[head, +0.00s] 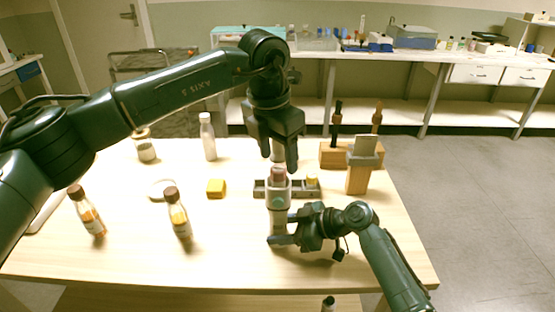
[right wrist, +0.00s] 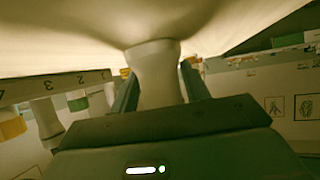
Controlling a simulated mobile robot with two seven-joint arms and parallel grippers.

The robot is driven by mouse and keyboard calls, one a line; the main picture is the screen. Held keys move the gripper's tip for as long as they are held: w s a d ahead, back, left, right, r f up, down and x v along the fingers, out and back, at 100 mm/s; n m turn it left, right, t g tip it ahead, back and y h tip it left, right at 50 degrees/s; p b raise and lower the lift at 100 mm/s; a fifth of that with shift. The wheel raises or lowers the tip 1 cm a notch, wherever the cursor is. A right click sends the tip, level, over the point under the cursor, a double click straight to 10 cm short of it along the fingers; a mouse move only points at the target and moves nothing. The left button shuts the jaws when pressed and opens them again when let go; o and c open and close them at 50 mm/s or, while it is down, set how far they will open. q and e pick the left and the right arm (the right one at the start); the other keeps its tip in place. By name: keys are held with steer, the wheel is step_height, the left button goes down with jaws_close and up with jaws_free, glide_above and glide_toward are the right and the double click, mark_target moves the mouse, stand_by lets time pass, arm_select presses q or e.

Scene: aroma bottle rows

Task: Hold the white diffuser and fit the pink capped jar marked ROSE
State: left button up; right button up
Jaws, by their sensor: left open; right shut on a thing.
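The white diffuser (head: 278,222) stands upright near the table's front right. My right gripper (head: 281,240) is shut on its lower body; in the right wrist view the diffuser (right wrist: 158,75) sits between both fingers. A pinkish jar (head: 279,174) is at the diffuser's top; its label cannot be read, and I cannot tell how deep it sits. My left gripper (head: 284,168) is open, pointing down just above and around the jar's upper part, with no clear grip on it.
A grey slotted rack (head: 259,188) behind the diffuser holds a yellow-capped jar (head: 312,182). A wooden block (head: 357,180) stands right. A yellow block (head: 216,188), brown-capped bottles (head: 178,215) and a white bottle (head: 207,138) stand left.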

arm_select(q)
steer(key=shift+r, duration=2.2)
arm_select(e)
steer(key=shift+f, duration=0.1)
steer(key=o, duration=0.8)
steer(key=shift+o, duration=0.2)
